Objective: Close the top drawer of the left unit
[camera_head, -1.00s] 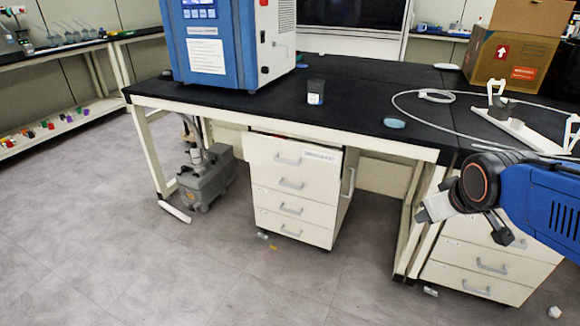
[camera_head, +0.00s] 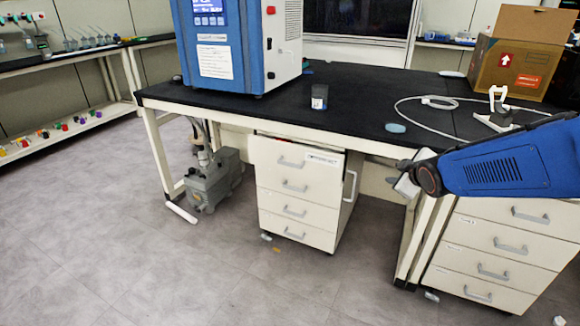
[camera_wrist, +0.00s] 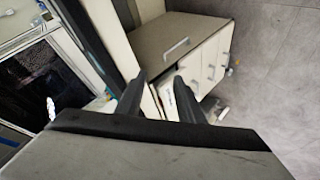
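The left unit (camera_head: 297,215) is a white drawer cabinet under the black bench. Its top drawer (camera_head: 290,160) has a grey handle and a label, and seems to stand out a little from the drawers below. In the wrist view the unit is turned sideways, and the labelled top drawer front (camera_wrist: 169,97) shows just beyond the fingers, partly covered by one. My gripper (camera_head: 406,172) is to the right of the unit, near the bench's front edge, apart from the drawer. In the wrist view its two fingers (camera_wrist: 159,78) are spread with nothing between them.
A second drawer unit (camera_head: 490,250) stands at the right, under the bench (camera_head: 350,110). A bench leg (camera_head: 415,240) stands between the units. A grey pump (camera_head: 212,180) sits left of the left unit. The floor in front is clear.

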